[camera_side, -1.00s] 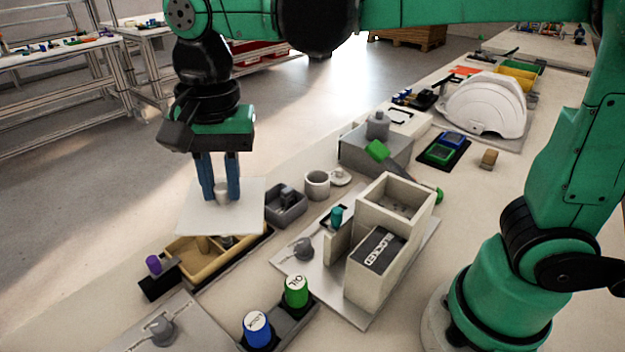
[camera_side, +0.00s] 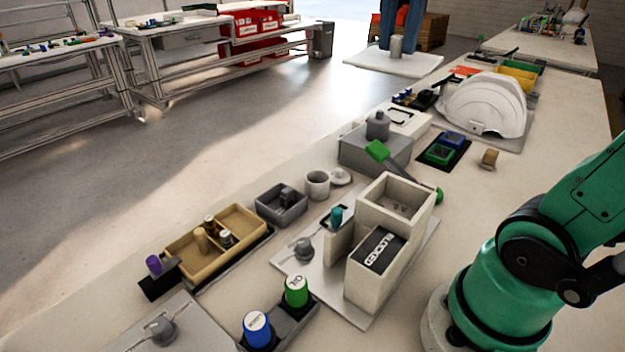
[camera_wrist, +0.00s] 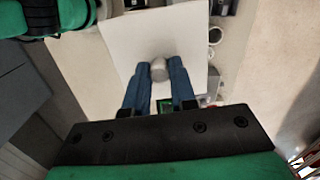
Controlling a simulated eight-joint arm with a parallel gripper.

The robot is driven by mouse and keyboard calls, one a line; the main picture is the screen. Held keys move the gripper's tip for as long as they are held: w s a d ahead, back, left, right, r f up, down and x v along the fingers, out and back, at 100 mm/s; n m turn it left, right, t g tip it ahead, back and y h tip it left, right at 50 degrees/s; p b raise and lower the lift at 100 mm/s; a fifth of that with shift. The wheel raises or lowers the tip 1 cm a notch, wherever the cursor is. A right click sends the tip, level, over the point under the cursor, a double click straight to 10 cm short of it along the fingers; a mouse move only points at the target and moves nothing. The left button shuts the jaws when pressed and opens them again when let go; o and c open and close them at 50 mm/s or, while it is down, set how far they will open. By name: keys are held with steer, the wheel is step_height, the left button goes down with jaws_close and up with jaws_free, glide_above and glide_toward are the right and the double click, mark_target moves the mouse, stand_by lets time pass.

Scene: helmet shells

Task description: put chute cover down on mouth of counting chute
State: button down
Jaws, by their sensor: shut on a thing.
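The chute cover (camera_side: 422,65) is a flat white square plate with a grey knob (camera_side: 396,47). My gripper (camera_side: 397,40) is shut on the knob, with its two blue fingers on either side; most of it is out of the side view. The cover hangs high, about level, at the top of the side view. In the wrist view the cover (camera_wrist: 125,50) spreads out beyond the fingers (camera_wrist: 160,72). The counting chute (camera_side: 372,285) is a cream box structure with a "BLOCKED" label. Its taller square mouth (camera_side: 395,197) is open, well below and apart from the cover.
A grey block with a knob (camera_side: 376,150) and a green-ended tool (camera_side: 378,151) stand behind the chute. A white helmet shell (camera_side: 487,104) lies farther back. A tan tray (camera_side: 240,222), a grey bin (camera_side: 282,207) and blue and green bottles (camera_side: 296,291) surround the chute.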

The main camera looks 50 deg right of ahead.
mark_target(425, 60)
steer(key=s, duration=0.1)
steer(key=s+d+m, duration=0.1)
steer(key=shift+s+d+r, duration=0.2)
steer(key=shift+s+r, duration=0.1)
steer(key=shift+r, duration=0.1)
steer(key=shift+s+d+f, duration=0.1)
steer(key=shift+s+f, duration=0.1)
step_height(425, 60, down, 19)
steer(key=shift+f, duration=0.2)
steer(key=shift+f, duration=0.2)
steer(key=c, duration=0.7)
jaws_free()
steer(key=shift+r, duration=0.2)
